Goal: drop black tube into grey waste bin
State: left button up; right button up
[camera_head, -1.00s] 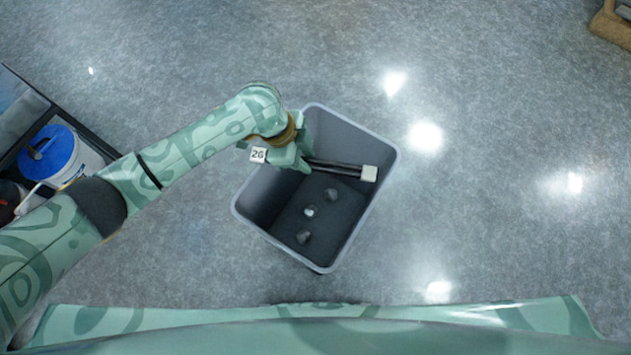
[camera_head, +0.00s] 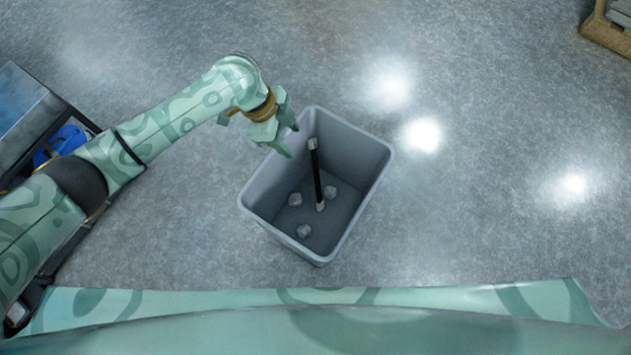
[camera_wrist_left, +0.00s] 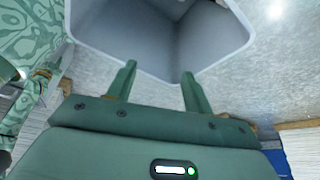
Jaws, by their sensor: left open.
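The black tube (camera_head: 316,176) has pale ends and is inside the grey waste bin (camera_head: 258,219). It leans, with one end low among crumpled scraps and the other up by the far wall. My left gripper (camera_head: 292,141) is open and empty at the bin's upper left rim, apart from the tube. In the left wrist view, the open fingers (camera_wrist_left: 157,84) point at the bin (camera_wrist_left: 88,45), and the tube does not show there. My right gripper is not in view.
Several crumpled pale scraps (camera_head: 304,231) lie on the bin's floor. A cart with a blue-lidded bucket (camera_head: 62,143) stands at the left, partly behind my arm. A wooden box (camera_head: 606,32) is at the top right. The floor right of the bin is clear.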

pick_arm(q)
jog(key=p+v, duration=0.2)
jog(key=v, duration=0.5)
jog(key=shift+r+p, duration=0.15)
jog(key=shift+p, duration=0.25)
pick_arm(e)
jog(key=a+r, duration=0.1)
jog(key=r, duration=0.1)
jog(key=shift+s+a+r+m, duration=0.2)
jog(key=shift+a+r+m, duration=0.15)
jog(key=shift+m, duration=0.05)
